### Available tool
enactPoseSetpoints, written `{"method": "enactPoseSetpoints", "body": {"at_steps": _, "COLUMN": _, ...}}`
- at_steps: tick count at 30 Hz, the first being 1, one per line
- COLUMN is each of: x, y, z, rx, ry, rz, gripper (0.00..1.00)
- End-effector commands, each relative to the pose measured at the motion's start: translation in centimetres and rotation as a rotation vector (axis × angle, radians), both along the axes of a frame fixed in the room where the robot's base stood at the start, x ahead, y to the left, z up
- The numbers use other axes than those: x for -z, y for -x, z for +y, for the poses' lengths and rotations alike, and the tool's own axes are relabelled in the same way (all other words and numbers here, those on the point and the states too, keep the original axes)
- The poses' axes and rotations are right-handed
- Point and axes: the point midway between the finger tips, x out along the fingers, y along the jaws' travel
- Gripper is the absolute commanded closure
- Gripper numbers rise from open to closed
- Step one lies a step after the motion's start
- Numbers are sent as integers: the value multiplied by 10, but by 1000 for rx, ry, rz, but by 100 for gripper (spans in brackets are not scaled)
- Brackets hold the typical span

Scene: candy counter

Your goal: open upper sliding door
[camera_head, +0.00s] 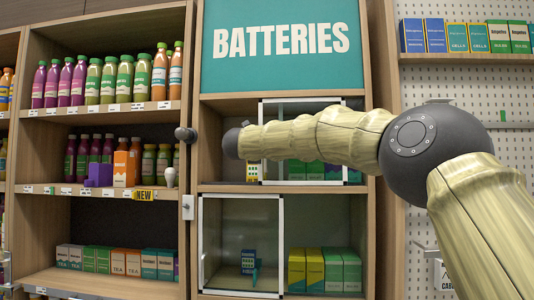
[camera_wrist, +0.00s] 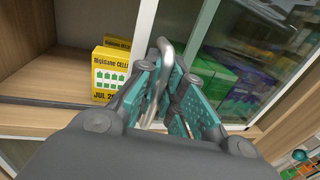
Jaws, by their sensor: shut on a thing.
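The upper sliding door (camera_head: 303,101) is a glass panel in a white frame, at the right of the upper compartment under the BATTERIES sign. The compartment's left part is uncovered. In the wrist view the door's glass (camera_wrist: 245,45) is at the right, and a metal bar handle (camera_wrist: 164,52) stands at its left edge. My gripper (camera_wrist: 167,78), with teal finger pads, is shut on this handle. In the head view my arm crosses in front of the door and hides part of it; the gripper's fingers cannot be made out there.
A yellow battery box (camera_wrist: 109,72) stands in the uncovered part, left of the handle. Green and purple boxes (camera_wrist: 240,92) show behind the glass. A lower sliding door (camera_head: 241,197) covers the left of the compartment below. Bottle shelves (camera_head: 150,108) stand at the left.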

Motion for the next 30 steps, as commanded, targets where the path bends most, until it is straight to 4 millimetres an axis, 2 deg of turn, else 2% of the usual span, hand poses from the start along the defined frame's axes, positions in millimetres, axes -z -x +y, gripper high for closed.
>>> {"method": "enactPoseSetpoints", "body": {"at_steps": 1, "x": -14, "y": 2, "z": -6, "rx": 5, "ry": -1, "rz": -15, "gripper": 100}}
{"method": "enactPoseSetpoints", "body": {"at_steps": 3, "x": -14, "y": 2, "z": -6, "rx": 6, "ry": -1, "rz": -16, "gripper": 82}}
{"method": "enactPoseSetpoints", "body": {"at_steps": 5, "x": -14, "y": 2, "z": -6, "rx": 6, "ry": -1, "rz": -16, "gripper": 71}}
{"method": "enactPoseSetpoints", "body": {"at_steps": 6, "x": -14, "y": 2, "z": -6, "rx": 6, "ry": -2, "rz": -16, "gripper": 68}}
{"method": "enactPoseSetpoints", "body": {"at_steps": 20, "x": -5, "y": 3, "z": -3, "rx": 4, "ry": 0, "rz": -5, "gripper": 68}}
{"method": "enactPoseSetpoints", "body": {"at_steps": 26, "x": -6, "y": 22, "z": 4, "rx": 3, "ry": 0, "rz": -6, "gripper": 68}}
{"method": "enactPoseSetpoints", "body": {"at_steps": 30, "x": -6, "y": 46, "z": 13, "rx": 2, "ry": 1, "rz": -6, "gripper": 68}}
